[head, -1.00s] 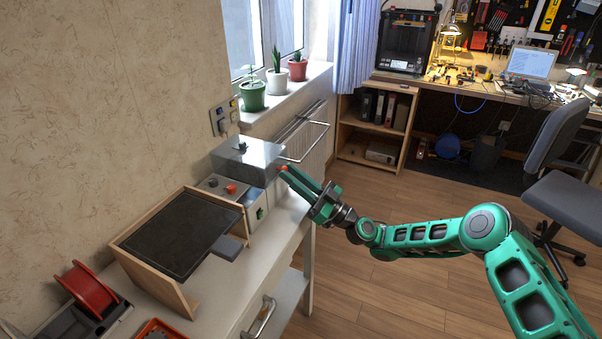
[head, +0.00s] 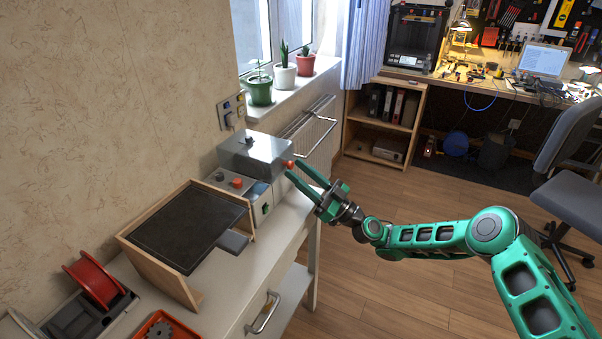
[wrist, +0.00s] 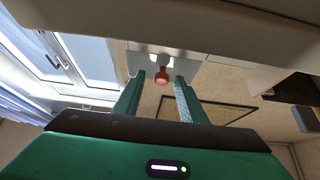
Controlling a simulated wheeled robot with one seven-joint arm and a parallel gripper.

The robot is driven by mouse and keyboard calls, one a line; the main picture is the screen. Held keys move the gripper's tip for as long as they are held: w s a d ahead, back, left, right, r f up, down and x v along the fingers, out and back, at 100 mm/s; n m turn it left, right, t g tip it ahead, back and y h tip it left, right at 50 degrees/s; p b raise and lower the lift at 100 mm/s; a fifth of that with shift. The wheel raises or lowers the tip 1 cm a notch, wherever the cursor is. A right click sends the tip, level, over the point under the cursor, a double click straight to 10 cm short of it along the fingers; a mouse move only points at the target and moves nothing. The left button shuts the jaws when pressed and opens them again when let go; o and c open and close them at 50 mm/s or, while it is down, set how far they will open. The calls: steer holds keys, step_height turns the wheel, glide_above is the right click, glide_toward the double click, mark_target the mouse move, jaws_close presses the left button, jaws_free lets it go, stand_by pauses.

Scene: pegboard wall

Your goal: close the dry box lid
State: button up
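A grey metal box with a shiny lid (head: 262,152) stands at the far end of the bench in the head view, with a dark knob on top. A red knob (head: 288,163) sits at its right front edge. No label shows which thing is the dry box. My gripper (head: 297,174) is open and empty in front of this box, fingertips close to the red knob. In the wrist view, the red knob (wrist: 162,77) shows between and beyond the two spread fingers. I cannot tell whether they touch it.
A wooden box with a dark sloping panel (head: 188,227) stands nearer on the bench. A red spool (head: 95,284) in a grey holder and a red tray (head: 150,318) lie at lower left. A drawer handle (head: 264,312) juts from the bench front.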

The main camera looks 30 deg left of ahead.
steer(key=v, duration=1)
steer(key=shift+d+f, duration=0.25)
steer(key=shift+f, duration=0.05)
steer(key=shift+w, duration=0.1)
